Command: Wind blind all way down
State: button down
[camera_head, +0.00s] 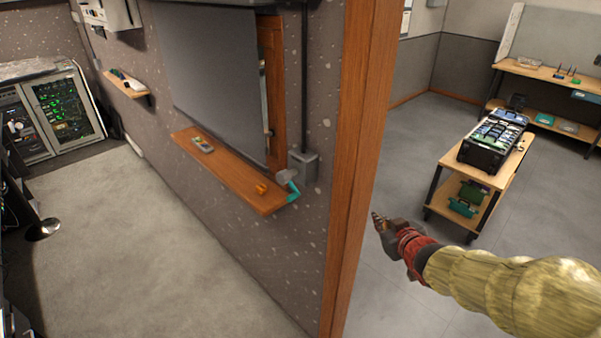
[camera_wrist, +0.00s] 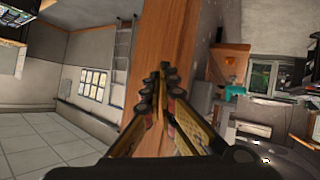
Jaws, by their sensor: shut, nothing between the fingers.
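The grey blind (camera_head: 218,80) hangs on the speckled wall in the head view and covers most of a wooden-framed opening. Its lower edge reaches close to the wooden sill shelf. A grey box (camera_head: 303,166) is on the wall at the blind's lower right, with a crank with a grey arm and teal handle (camera_head: 292,188) beside it. In the wrist view a teal part (camera_wrist: 234,91) shows right of the post; it may be this handle. My gripper (camera_head: 376,216) is shut and empty, right of the wooden post and apart from the crank. Its closed fingers also show in the wrist view (camera_wrist: 163,70).
The wooden post (camera_head: 362,120) stands between my gripper and the crank. The sill shelf (camera_head: 232,176) juts from the wall with small items on it. A wheeled cart (camera_head: 496,180) bearing a black case (camera_head: 493,140) stands right.

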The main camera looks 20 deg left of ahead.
aim_at(290, 181)
jog(key=s+a+r+n+g+y+p, duration=0.1)
jog(key=a+r+n+y+p, duration=0.2)
jog(key=a, duration=0.5)
jog(key=s+a+r+n+g+y+p, duration=0.1)
jog(key=s+a+r+n+g+y, duration=0.15)
jog(key=a+y, duration=0.35)
jog(key=shift+m+t+h, duration=0.45)
jog(key=shift+h, duration=0.25)
jog(key=shift+w+d+f+p+x, duration=0.1)
jog(key=shift+f+p+x, duration=0.25)
jog(key=shift+x, duration=1.95)
jog(key=shift+w+d+f+p+x, duration=0.1)
jog(key=shift+f+x, duration=0.3)
jog(key=shift+x, duration=1.9)
jog(key=shift+d+f+p+x, duration=0.15)
jog(key=shift+f+p+x, duration=0.2)
jog(key=shift+x, duration=1.95)
jog(key=shift+f+t+y+b, duration=0.3)
jog(key=shift+f+y+b, duration=0.3)
jog(key=shift+b, duration=1.9)
